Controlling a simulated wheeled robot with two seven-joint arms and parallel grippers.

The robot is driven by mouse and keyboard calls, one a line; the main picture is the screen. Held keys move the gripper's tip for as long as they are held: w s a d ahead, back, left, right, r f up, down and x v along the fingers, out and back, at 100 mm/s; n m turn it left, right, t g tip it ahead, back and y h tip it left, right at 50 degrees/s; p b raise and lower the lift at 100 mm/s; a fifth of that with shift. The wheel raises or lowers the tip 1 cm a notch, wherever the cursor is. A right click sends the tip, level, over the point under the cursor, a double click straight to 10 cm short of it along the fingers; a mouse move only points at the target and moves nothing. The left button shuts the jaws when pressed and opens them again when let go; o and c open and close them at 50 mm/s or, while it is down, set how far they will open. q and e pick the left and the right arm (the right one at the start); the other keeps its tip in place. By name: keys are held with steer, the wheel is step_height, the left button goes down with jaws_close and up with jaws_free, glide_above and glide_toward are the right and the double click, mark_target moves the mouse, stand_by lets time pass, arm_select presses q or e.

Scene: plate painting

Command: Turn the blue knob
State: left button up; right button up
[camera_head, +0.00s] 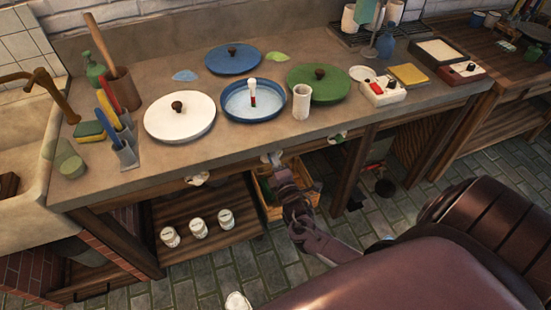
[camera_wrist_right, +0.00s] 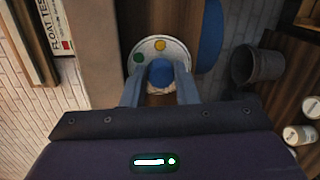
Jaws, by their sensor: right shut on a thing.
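In the right wrist view a round pale panel (camera_wrist_right: 178,50) carries a green knob (camera_wrist_right: 138,57), a yellow knob (camera_wrist_right: 160,45) and the blue knob (camera_wrist_right: 160,72). My right gripper (camera_wrist_right: 161,82) is shut on the blue knob, with one finger on each side of it. In the head view my right gripper (camera_head: 273,162) reaches up to the front edge of the counter (camera_head: 240,150), and its fingers mostly hide the knob there. How far the knob is turned cannot be told. My left gripper is not in view.
On the counter are a white lid (camera_head: 180,125), a blue basin (camera_head: 235,112), a green lid (camera_head: 330,90) and a white cup (camera_head: 302,102). A wooden crate (camera_head: 312,197) stands below, behind my right arm. White cans (camera_head: 198,229) stand on the lower shelf.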

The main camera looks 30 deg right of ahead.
steer(key=m, duration=0.5)
steer(key=m+y, duration=0.1)
steer(key=m, duration=0.5)
steer(key=shift+f+y+p, duration=0.15)
steer(key=shift+y+p, duration=0.15)
steer(key=shift+p, duration=0.1)
steer(key=shift+m, duration=0.3)
steer(key=o, duration=1)
steer(key=shift+s, duration=0.15)
steer(key=v, duration=0.7)
steer(key=shift+s, duration=0.3)
steer(key=shift+f, duration=0.15)
